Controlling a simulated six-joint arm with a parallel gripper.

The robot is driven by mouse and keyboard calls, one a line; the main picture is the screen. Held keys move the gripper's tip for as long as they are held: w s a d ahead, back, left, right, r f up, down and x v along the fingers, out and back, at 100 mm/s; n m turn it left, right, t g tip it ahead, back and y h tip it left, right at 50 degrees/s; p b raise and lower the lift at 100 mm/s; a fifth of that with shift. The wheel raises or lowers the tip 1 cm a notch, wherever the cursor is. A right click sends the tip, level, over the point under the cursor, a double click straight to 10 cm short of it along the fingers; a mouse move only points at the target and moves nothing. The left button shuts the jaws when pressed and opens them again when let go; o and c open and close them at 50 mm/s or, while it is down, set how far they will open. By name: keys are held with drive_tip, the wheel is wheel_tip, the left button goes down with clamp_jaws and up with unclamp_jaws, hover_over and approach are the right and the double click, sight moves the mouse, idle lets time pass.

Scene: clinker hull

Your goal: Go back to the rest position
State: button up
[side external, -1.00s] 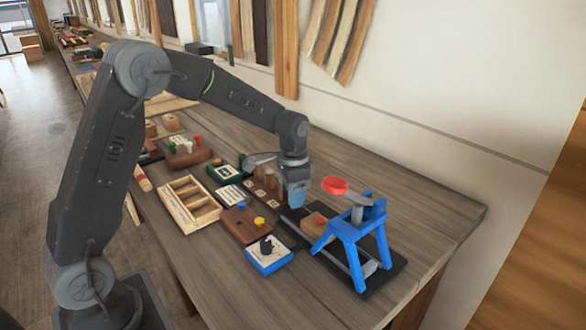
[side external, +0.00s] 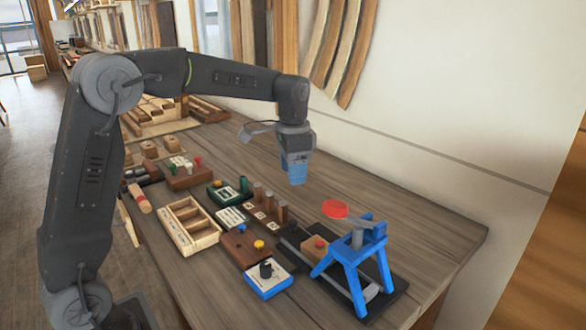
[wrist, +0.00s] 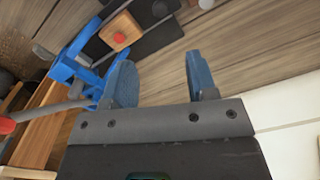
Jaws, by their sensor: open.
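My gripper (side external: 297,180) hangs in the air above the wooden workbench, fingers pointing down. In the wrist view my gripper (wrist: 160,80) shows two blue fingers spread apart with nothing between them. Below and to the right of it in the side view stands a blue frame (side external: 350,255) with a red round top piece (side external: 335,209), on a dark base plate. The blue frame (wrist: 75,65) also shows at the left of the wrist view, behind one finger.
A wooden block with a red button (side external: 317,246) sits beside the blue frame. A blue-white box with a black knob (side external: 267,279), a compartmented wooden tray (side external: 190,224) and several small panels stand left of it. The bench's right end (side external: 440,235) is clear.

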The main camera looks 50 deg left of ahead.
drive_tip(key=s+d+r+n+t, duration=0.1)
drive_tip(key=s+d+r+t, duration=0.1)
drive_tip(key=s, duration=0.5)
drive_tip(key=s+d+r+n+t, duration=0.1)
drive_tip(key=s+d+r, duration=0.2)
drive_tip(key=s, duration=0.4)
drive_tip(key=s+d+f+n+t, duration=0.2)
drive_tip(key=s+f, duration=0.1)
drive_tip(key=s, duration=0.7)
drive_tip(key=shift+s+f+n+t, duration=0.3)
drive_tip(key=shift+s+f, duration=0.05)
idle(0.3)
